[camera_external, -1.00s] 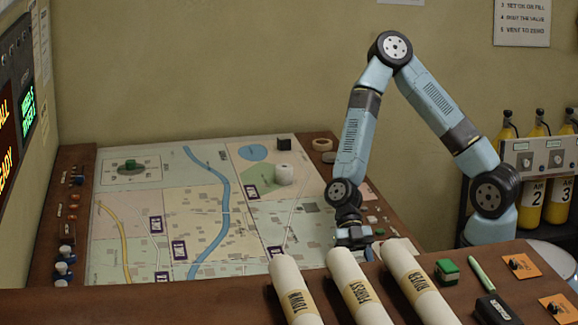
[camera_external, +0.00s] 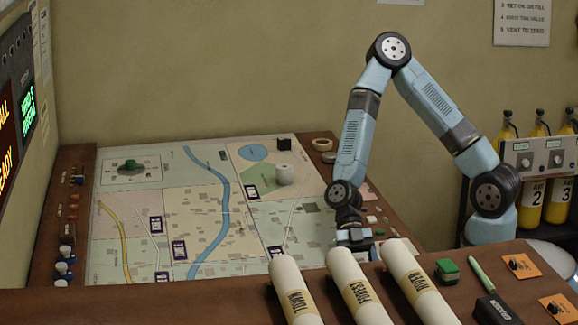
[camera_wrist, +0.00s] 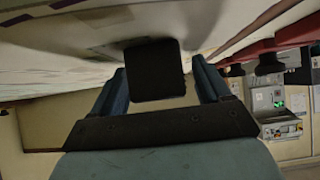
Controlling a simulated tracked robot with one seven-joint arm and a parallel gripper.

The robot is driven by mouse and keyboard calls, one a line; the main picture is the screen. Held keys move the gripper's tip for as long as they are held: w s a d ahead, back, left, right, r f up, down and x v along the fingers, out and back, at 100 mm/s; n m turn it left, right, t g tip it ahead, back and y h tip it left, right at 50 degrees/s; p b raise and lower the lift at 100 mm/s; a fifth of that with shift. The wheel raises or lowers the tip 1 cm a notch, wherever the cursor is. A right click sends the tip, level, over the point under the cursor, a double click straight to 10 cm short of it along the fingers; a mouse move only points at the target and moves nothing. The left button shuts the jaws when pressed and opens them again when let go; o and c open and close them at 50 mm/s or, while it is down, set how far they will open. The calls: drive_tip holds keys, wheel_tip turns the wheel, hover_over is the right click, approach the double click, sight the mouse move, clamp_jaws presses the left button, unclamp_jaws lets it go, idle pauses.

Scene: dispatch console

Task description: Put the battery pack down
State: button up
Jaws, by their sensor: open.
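The battery pack appears to be the dark block (camera_wrist: 155,70) in the wrist view, between my two blue fingers and against the pale map surface. My gripper (camera_wrist: 160,78) is open around it, and a narrow gap seems to show on each side. In the external view my gripper (camera_external: 353,240) is low over the right front part of the map table (camera_external: 200,235), just behind the rolled maps. The pack cannot be made out there, and the fingertips are partly hidden.
Rolled maps, including one marked FOREST (camera_external: 357,285), lie on the front ledge near my gripper. A green block (camera_external: 447,271) and a black box (camera_external: 497,309) are to their right. A white cylinder (camera_external: 284,174) stands farther back. The map's middle is mostly clear.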

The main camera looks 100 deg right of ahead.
drive_tip(key=shift+m+h, duration=0.4)
drive_tip(key=shift+h, duration=0.3)
drive_tip(key=v, duration=0.3)
drive_tip(key=s+v, duration=0.1)
drive_tip(key=v, duration=0.3)
drive_tip(key=d+f+v, duration=0.1)
drive_tip(key=v, duration=0.3)
drive_tip(key=shift+s+d+r, duration=0.1)
drive_tip(key=shift+s, duration=0.05)
drive_tip(key=s+d+r+m+t+h, duration=0.2)
drive_tip(key=s+d+r+m+h, duration=0.1)
drive_tip(key=s+r+m, duration=0.5)
drive_tip(key=s+d+r+m+t+h, duration=0.3)
drive_tip(key=s+r+m+h, duration=0.3)
drive_tip(key=s+r+m, duration=0.3)
drive_tip(key=s+r, duration=0.4)
drive_tip(key=s, duration=0.1)
drive_tip(key=shift+r+t, duration=0.3)
